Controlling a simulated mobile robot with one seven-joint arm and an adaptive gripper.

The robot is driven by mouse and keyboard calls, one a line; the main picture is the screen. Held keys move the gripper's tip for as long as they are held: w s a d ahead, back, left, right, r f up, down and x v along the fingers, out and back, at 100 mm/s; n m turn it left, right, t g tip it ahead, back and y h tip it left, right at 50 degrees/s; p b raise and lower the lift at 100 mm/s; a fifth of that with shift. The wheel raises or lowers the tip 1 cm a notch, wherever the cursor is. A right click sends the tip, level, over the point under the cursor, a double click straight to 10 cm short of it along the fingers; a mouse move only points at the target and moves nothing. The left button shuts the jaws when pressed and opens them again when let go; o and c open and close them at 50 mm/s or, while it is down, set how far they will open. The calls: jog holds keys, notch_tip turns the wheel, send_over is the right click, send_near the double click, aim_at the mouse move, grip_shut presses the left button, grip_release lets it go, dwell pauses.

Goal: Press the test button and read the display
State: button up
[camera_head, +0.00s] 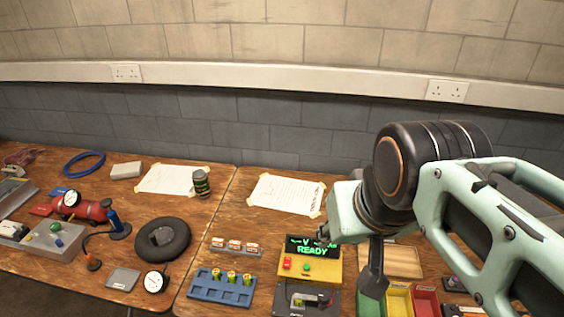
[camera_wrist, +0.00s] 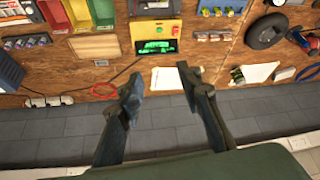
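A yellow tester box (camera_head: 320,267) stands on the right bench. Its dark display (camera_head: 314,247) shows green text; the lower line reads "READY" and the upper line is partly covered by my gripper. A red button (camera_head: 287,263) and a green button (camera_head: 306,267) sit on its front; I cannot read which is the test button. The box also shows in the wrist view (camera_wrist: 146,29), with the lit display (camera_wrist: 155,46). My gripper (camera_head: 348,258) is above and right of the box in the head view. In the wrist view my gripper (camera_wrist: 157,82) is open and empty, its fingers apart.
A blue rack (camera_head: 222,288) with batteries is left of the box. Coloured bins (camera_head: 408,300) and a wooden board (camera_head: 389,261) are to its right. A paper sheet (camera_head: 287,194) lies behind it. A black tyre (camera_head: 162,240) and a can (camera_head: 201,183) are farther left.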

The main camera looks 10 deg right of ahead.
grip_shut()
dwell(1.2)
